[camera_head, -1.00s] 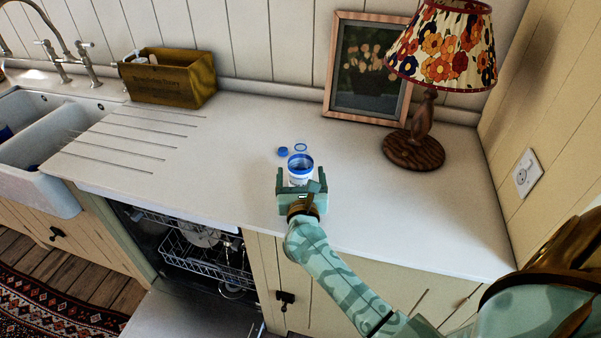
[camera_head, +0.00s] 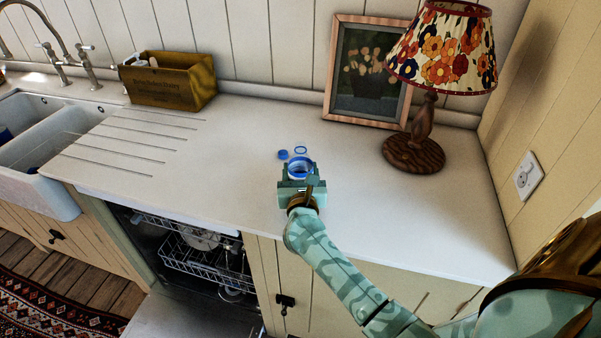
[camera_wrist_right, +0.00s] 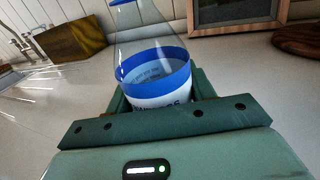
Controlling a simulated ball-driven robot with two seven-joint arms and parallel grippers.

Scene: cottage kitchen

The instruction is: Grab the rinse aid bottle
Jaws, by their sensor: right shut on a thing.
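The rinse aid bottle (camera_head: 300,165) stands on the white counter in front of my right arm. It has a clear body and a blue band above a white label with dark print. In the right wrist view the bottle (camera_wrist_right: 153,75) fills the upper middle, its clear part narrowing up to a blue piece cut off by the top edge. In the head view, a blue disc and a thin blue ring show just above the band. My right gripper (camera_head: 301,184) is shut on its lower part, which the gripper partly hides. My left gripper is out of view.
A lamp (camera_head: 423,120) with a flowered shade and a framed picture (camera_head: 332,65) stand behind to the right. A wooden box (camera_head: 165,88) stands by the sink (camera_head: 40,145). The open dishwasher (camera_head: 205,260) is below at left. The counter (camera_head: 235,150) around the bottle is clear.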

